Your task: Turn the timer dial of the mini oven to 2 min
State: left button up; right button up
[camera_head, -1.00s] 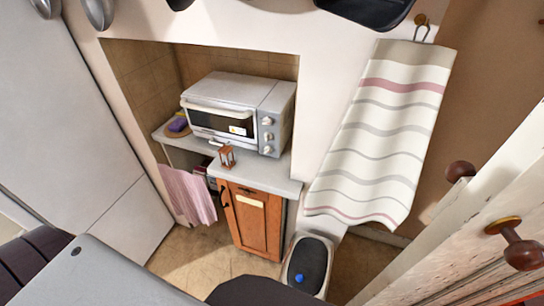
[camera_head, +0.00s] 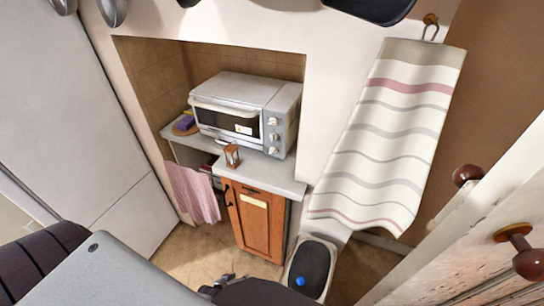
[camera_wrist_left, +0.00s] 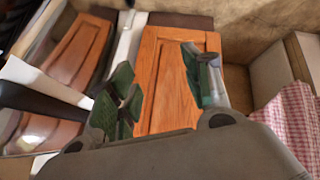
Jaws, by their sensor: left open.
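The white mini oven (camera_head: 238,88) stands on a grey counter in a tiled niche in the head view. Its glass door faces left-front, with a column of three dials (camera_head: 273,136) on the panel to the right. The dial markings are too small to read, so I cannot tell which dial is the timer or its setting. My left gripper (camera_head: 224,284) shows at the bottom edge of the head view, well below and apart from the oven. In the left wrist view it is open and empty (camera_wrist_left: 163,88), with an orange wooden panel behind its fingers. My right gripper is out of view.
Below are a wooden cabinet door (camera_head: 262,222) and a pink cloth (camera_head: 192,194). A bin (camera_head: 312,266) stands on the floor. A striped towel (camera_head: 390,135) hangs at right.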

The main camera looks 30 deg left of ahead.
pick_arm(q)
jog(key=w+r+n+t, duration=0.35)
jog(key=w+r, duration=0.55)
jog(key=r, duration=0.3)
jog(key=w+r+n+t, duration=0.3)
jog(key=w+r+n, duration=0.2)
jog(key=w+r, duration=0.5)
jog(key=w+r+n+t+y, duration=0.1)
jog(key=r+n+t, duration=0.1)
jog(key=r+n, duration=0.5)
jog(key=w+r+n+t, duration=0.2)
jog(key=r+n, duration=0.5)
jog(key=r, duration=1)
jog(key=shift+a+y+b, duration=0.3)
jog(key=shift+y+b, duration=0.05)
jog(key=shift+y, duration=0.05)
jog(key=shift+w, duration=0.1)
jog(key=p, duration=0.1)
send_near(272, 152)
jog(key=shift+w+f, duration=0.15)
jog(key=shift+w, duration=0.3)
jog(key=shift+w+a+p, duration=0.1)
jog(key=shift+w+p, duration=0.05)
jog(key=shift+w, duration=1.85)
jog(key=shift+w+a+p, duration=0.15)
jog(key=shift+w, duration=1.9)
